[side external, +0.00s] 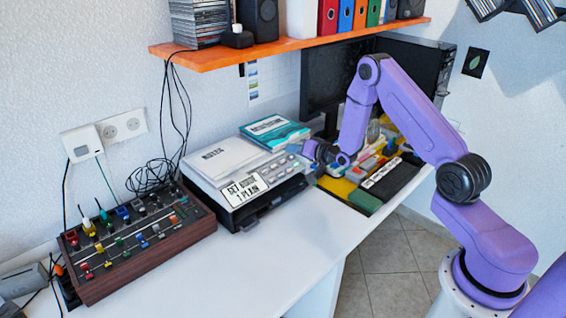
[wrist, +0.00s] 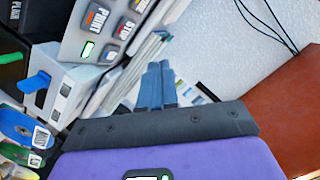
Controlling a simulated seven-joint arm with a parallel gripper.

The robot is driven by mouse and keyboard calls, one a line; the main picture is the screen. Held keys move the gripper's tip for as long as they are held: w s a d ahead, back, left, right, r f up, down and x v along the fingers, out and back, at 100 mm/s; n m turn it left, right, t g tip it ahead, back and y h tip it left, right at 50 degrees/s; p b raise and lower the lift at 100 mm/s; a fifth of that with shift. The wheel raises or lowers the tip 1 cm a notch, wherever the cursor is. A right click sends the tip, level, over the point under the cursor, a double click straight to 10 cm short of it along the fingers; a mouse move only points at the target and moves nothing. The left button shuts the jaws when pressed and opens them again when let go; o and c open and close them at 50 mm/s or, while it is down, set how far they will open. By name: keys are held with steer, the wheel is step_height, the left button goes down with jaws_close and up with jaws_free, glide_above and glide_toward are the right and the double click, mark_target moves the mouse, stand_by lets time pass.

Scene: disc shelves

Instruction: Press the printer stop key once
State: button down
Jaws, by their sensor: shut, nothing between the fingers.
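The printer (side external: 232,180) is a pale grey machine on the white desk, with a small display and a sloped panel of grey keys (side external: 280,167) at its right. In the wrist view the panel (wrist: 75,40) is at the top, tilted. A key with red lettering that looks like STOP (wrist: 124,28) is beside the PRINT key (wrist: 95,19), which has a green mark below it. My gripper (side external: 293,149) is over the back right of the printer, near the keys. Its blue fingers (wrist: 158,68) are together and empty, and appear apart from the keys.
A mixer with coloured knobs (side external: 130,240) stands left of the printer. Stationery on a yellow mat (side external: 338,187) is to the right. An orange shelf (side external: 290,46) hangs above. The desk front (side external: 280,250) is clear.

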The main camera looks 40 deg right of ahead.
steer(key=shift+w+f, duration=0.5)
steer(key=shift+f, duration=0.4)
steer(key=shift+w+f, duration=0.45)
steer(key=shift+f, duration=0.45)
stand_by(0.8)
steer(key=shift+w+f, duration=0.2)
steer(key=shift+f, duration=0.15)
steer(key=shift+w+f, duration=0.2)
steer(key=shift+f, duration=0.15)
stand_by(0.7)
steer(key=shift+r, duration=0.15)
steer(key=shift+s+r, duration=0.4)
steer(key=shift+r, duration=0.2)
stand_by(0.3)
steer(key=s+r, duration=0.1)
steer(key=r, duration=0.1)
steer(key=s+r, duration=0.1)
steer(key=r, duration=0.1)
steer(key=shift+s+r, duration=0.2)
